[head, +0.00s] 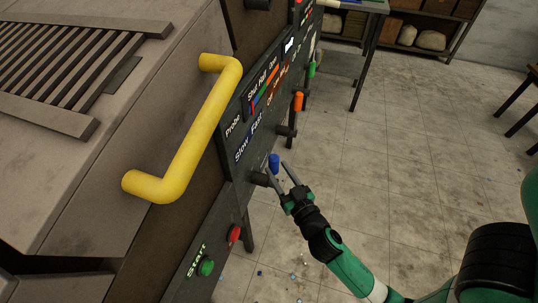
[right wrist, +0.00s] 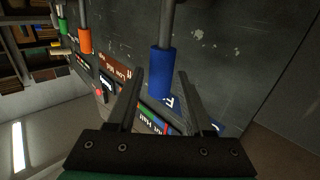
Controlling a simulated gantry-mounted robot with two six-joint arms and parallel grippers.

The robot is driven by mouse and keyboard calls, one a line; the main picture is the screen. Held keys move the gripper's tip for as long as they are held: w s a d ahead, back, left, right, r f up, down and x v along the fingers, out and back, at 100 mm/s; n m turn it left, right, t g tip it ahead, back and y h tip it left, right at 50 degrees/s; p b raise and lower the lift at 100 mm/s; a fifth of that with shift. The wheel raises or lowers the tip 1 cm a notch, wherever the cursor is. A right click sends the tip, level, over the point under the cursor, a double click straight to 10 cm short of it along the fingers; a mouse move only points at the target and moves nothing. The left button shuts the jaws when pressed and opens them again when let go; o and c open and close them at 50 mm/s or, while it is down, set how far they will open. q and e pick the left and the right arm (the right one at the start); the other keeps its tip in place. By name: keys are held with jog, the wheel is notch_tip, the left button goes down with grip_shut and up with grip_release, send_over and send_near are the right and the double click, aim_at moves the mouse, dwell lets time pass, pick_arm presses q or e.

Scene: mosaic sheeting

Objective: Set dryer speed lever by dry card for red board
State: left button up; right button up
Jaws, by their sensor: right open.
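The blue-handled lever (head: 274,163) sticks out from the dark control panel, near the "Slow Fast" lettering (head: 248,142). My right gripper (head: 279,172) is open at the blue handle. In the right wrist view the blue handle (right wrist: 161,75) shows between the two spread fingertips (right wrist: 161,73); I cannot tell whether either finger touches it. A card with coloured lines (head: 264,88) is on the panel above the lettering, its small words hard to read. I cannot make out a red board. My left gripper is not in view.
Orange (head: 298,102) and green (head: 312,69) lever handles stand farther along the panel. A red button (head: 234,234) and a green start button (head: 206,267) are nearer. A yellow bar handle (head: 190,140) juts from the machine. Open floor lies to the right.

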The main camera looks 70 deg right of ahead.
jog(key=x, duration=0.6)
jog(key=shift+w, duration=0.2)
grip_shut()
dwell(1.0)
